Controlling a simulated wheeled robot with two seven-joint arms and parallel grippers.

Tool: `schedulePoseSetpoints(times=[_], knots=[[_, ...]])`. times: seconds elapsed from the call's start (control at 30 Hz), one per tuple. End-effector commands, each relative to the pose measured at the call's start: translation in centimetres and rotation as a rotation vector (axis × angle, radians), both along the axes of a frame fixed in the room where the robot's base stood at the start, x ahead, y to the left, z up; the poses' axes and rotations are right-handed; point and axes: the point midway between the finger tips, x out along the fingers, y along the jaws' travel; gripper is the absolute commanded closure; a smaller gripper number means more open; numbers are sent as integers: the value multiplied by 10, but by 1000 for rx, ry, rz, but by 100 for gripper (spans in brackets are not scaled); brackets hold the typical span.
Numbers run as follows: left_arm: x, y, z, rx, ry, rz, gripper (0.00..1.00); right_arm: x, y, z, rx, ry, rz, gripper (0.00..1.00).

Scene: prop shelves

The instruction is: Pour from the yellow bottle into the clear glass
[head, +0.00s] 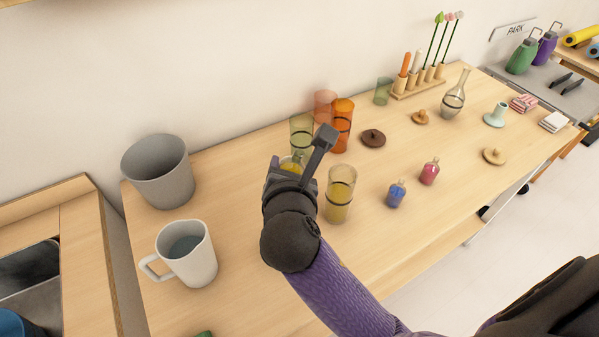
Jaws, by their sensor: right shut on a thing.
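My right gripper (301,162) is shut on the yellow bottle (291,165), over the middle of the table. Only a small yellow part of the bottle shows past the gripper; the rest is hidden, and I cannot tell how far it is tilted. The clear glass (339,196) stands upright on the table just right of the gripper. It has a dark band and yellow liquid inside. My left gripper is out of view.
Green (301,127), orange (342,124) and reddish (325,104) glasses stand close behind the gripper. Blue (396,194) and pink (429,173) bottles stand right of the clear glass. A white mug (199,255) and grey pot (160,172) stand left.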

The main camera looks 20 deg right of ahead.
Motion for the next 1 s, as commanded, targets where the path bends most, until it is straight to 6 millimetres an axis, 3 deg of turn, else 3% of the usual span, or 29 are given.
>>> schedulePoseSetpoints(times=[0.13, 0.23, 0.47, 0.7, 0.9, 1.0], knots=[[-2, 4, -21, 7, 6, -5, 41, -14, 6, -3, 12, -8, -27, 100], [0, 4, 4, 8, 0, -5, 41, 0, 3, 7, 16, -11, -1, 100], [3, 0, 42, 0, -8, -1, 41, 29, -12, 1, 26, -13, 56, 100], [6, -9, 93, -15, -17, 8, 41, 50, -58, -18, 41, -16, 109, 100], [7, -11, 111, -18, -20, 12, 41, 49, -85, -35, 51, -22, 139, 100], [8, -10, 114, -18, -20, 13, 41, 48, -83, -39, -38, 20, 144, 100]])
